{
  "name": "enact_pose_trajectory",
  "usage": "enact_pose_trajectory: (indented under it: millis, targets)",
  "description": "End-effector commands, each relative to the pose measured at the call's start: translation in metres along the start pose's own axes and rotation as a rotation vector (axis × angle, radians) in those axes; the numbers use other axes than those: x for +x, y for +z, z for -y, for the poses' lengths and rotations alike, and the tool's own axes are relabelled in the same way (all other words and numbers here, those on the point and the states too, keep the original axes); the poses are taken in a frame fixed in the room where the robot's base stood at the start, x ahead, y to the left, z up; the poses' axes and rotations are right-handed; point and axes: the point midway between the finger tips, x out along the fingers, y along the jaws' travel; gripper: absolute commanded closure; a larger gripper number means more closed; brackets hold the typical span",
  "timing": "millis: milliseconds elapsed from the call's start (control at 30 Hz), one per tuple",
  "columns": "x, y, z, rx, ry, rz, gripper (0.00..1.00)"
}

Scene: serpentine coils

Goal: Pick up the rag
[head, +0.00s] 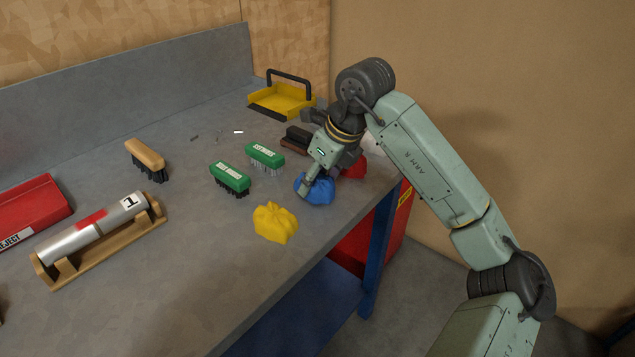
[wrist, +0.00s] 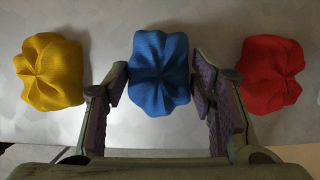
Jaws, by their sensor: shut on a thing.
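Three crumpled rags lie in a row near the bench's front edge: a yellow rag (head: 275,222), a blue rag (head: 316,192) and a red rag (head: 353,168). My gripper (wrist: 159,88) is shut on the blue rag (wrist: 160,60), with one finger on each side of it in the wrist view. The yellow rag (wrist: 50,72) lies left of my fingers and the red rag (wrist: 270,73) lies right of them, both apart from the blue one. In the head view my wrist partly hides the blue and red rags. I cannot tell whether the blue rag touches the bench.
Two green brushes (head: 230,177) and a wooden-backed brush (head: 145,158) stand behind the rags. A metal cylinder (head: 95,225) on a wooden cradle and a red tray (head: 32,210) are at left. A yellow dustpan (head: 280,98) is at the back. The grey bench (head: 200,240) is clear in front.

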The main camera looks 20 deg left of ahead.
Motion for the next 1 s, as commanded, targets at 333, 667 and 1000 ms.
enact_pose_trajectory:
  millis: [333, 667, 1000]
  targets:
    - [-0.029, -0.006, -0.015, -0.003, -0.005, 0.002, 0.76]
    - [-0.059, -0.057, -0.073, -0.001, -0.006, 0.0, 0.76]
    - [-0.079, -0.086, -0.108, -0.001, -0.002, 0.001, 0.76]
